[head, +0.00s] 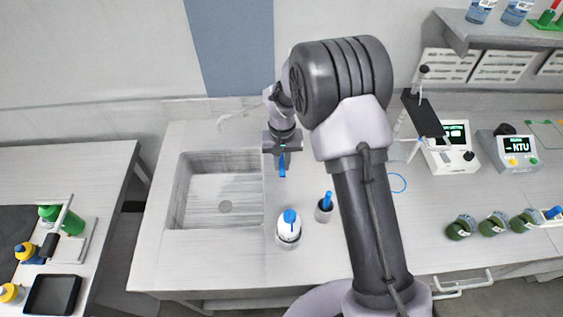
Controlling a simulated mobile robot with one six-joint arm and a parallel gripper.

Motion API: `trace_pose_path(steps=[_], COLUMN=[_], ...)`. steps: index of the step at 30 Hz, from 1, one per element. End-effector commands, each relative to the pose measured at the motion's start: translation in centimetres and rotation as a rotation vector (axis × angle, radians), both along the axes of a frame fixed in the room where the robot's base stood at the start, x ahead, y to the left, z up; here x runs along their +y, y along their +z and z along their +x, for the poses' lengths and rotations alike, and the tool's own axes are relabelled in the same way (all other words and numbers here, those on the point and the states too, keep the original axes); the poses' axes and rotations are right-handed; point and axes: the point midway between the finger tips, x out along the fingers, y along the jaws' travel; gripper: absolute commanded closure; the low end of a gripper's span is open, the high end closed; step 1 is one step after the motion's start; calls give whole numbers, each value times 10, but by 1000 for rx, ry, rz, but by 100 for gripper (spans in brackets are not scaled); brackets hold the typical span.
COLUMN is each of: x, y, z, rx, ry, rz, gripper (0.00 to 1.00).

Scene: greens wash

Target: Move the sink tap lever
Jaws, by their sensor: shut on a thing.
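The pale sink tap (238,116) stands at the back of the sink, its spout reaching left over the basin. Its lever cannot be made out clearly; my gripper and arm may cover it. My gripper (282,156) is just right of the basin, to the right of the tap and pointing down. It is shut on a narrow blue piece (282,167) that shows below the jaws. I cannot tell whether this piece is part of the tap.
The sink basin (225,195) is empty. A blue-capped bottle (289,226) and a small cup with a blue handle (324,212) stand right of it. The counter's front left is clear.

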Motion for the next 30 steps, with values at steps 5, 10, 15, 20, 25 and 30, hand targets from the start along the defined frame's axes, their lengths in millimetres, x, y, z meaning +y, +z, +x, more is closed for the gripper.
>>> trace_pose_path(steps=[5,10,15,20,25,30], x=[-6,-14,-23,-30,-35,-38], y=[1,1,1,1,1,1], z=[1,2,4,7,10,12], rx=[-1,0,0,0,0,-1], ry=[72,192,318,422,503,553], rz=[0,0,0,0,0,0], gripper=[100,100,100,100,100,100])
